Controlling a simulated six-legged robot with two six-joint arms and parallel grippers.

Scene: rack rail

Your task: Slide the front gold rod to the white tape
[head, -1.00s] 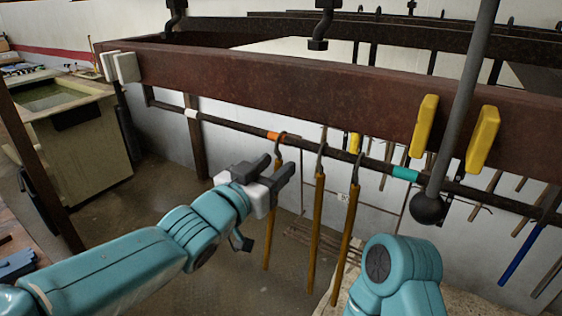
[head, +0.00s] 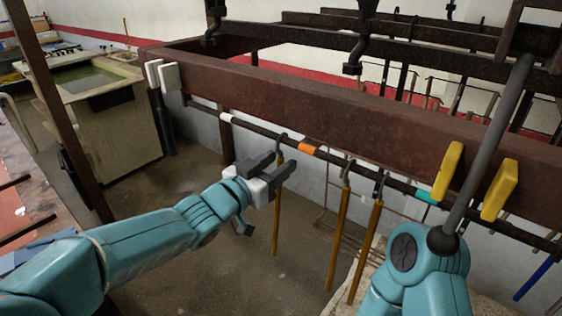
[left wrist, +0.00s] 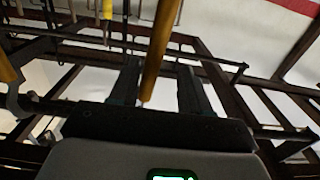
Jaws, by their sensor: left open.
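Three gold rods hang by hooks from a thin dark rail (head: 262,131). The leftmost, apart from the others, I take as the front gold rod (head: 275,228); its hook is on the rail between the white tape (head: 226,117) and the orange tape (head: 307,149). The other two, a gold rod (head: 338,240) and another gold rod (head: 365,252), hang right of the orange tape. My left gripper (head: 276,168) is open at the leftmost rod's upper part. In the left wrist view this rod (left wrist: 161,45) runs between the two spread fingers; contact cannot be told. My right gripper is not in view.
Teal tape (head: 427,197) and yellow blocks (head: 447,171) are at the right, beside a grey rod with a ball end (head: 443,240). White blocks (head: 168,77) sit at the beam's left end. The rail left of the leftmost rod is clear.

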